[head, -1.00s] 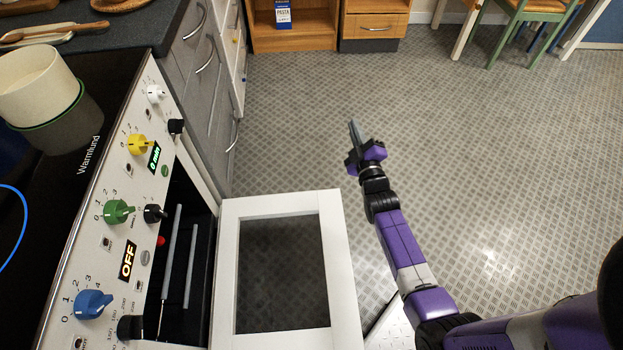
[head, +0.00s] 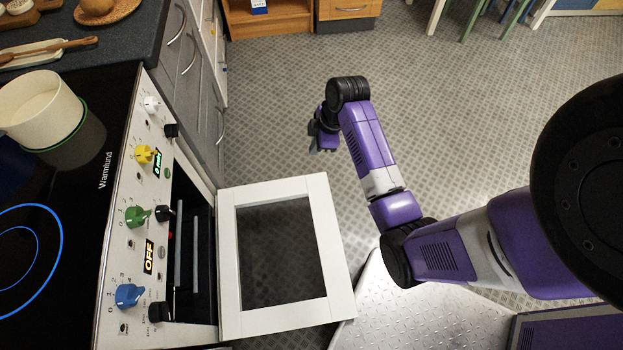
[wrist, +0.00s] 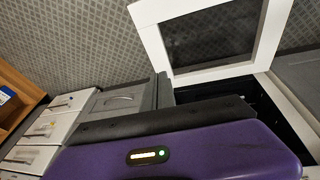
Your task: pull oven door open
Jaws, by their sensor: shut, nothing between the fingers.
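The oven door (head: 278,250) hangs open, swung down and out from the oven (head: 135,235). It is a white frame around a dark glass pane. The dark oven cavity (head: 190,270) with its rack shows behind the control panel. My gripper (head: 322,145) is shut and empty, pointing down, beyond the door's far edge and apart from it in the head view. In the wrist view the open door (wrist: 213,45) appears at the upper right, and my purple gripper body fills the bottom, its fingertips hidden.
A cream pot (head: 42,108) stands on the black hob (head: 65,185). Grey drawers (head: 190,90) with bar handles continue beyond the oven. A wooden cabinet (head: 270,22) and chairs stand at the far side. The tiled floor (head: 430,110) between is clear.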

